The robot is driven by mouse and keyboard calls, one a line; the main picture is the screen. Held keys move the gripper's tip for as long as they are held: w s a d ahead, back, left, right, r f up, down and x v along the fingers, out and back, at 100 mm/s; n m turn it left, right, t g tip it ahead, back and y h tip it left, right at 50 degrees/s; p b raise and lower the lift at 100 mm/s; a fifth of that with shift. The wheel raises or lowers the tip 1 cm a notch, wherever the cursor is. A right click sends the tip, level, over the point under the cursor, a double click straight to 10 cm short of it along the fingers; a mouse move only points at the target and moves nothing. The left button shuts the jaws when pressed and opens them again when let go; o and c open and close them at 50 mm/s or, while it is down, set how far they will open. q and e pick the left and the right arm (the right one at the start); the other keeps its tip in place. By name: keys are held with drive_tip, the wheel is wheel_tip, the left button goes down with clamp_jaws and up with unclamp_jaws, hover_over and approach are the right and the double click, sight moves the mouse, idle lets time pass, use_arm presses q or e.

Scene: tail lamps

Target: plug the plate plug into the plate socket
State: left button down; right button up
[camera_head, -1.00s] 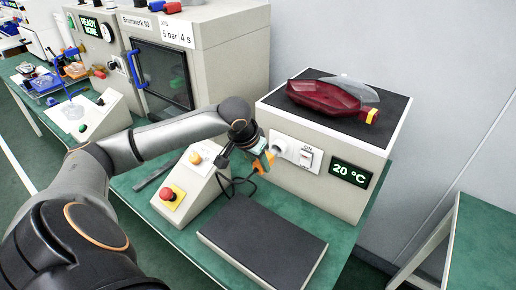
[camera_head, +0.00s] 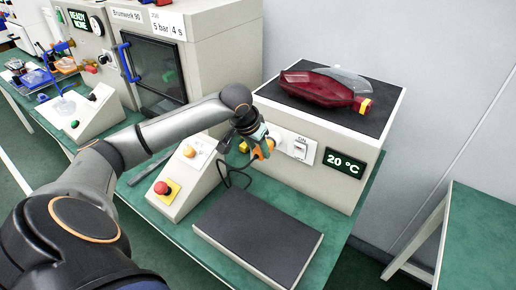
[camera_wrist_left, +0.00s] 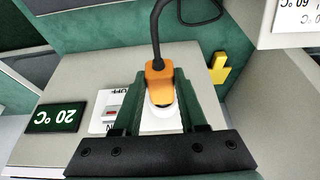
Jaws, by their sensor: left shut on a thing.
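My left gripper (camera_head: 258,142) is shut on the orange plate plug (camera_head: 265,149), in front of the beige heating box. In the left wrist view the plug (camera_wrist_left: 158,82) sits between the green fingers (camera_wrist_left: 160,105), with its black cable (camera_wrist_left: 156,40) running up the picture. In the head view the gripper mostly hides the socket. My right gripper is not in view.
The box carries a switch plate (camera_head: 301,149), a 20 °C display (camera_head: 344,163) and a red lamp (camera_head: 322,88) on top. A sloped console with a red button (camera_head: 161,188) and a dark plate (camera_head: 256,232) stand close by. A yellow bracket (camera_wrist_left: 219,70) is beside the plug.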

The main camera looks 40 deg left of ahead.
use_arm(q)
drive_tip(key=shift+w, duration=0.3)
idle(0.6)
drive_tip(key=shift+c, duration=1.9)
unclamp_jaws()
drive_tip(key=v, duration=1.2)
drive_tip(key=shift+r, duration=0.3)
drive_tip(key=shift+s, duration=0.1)
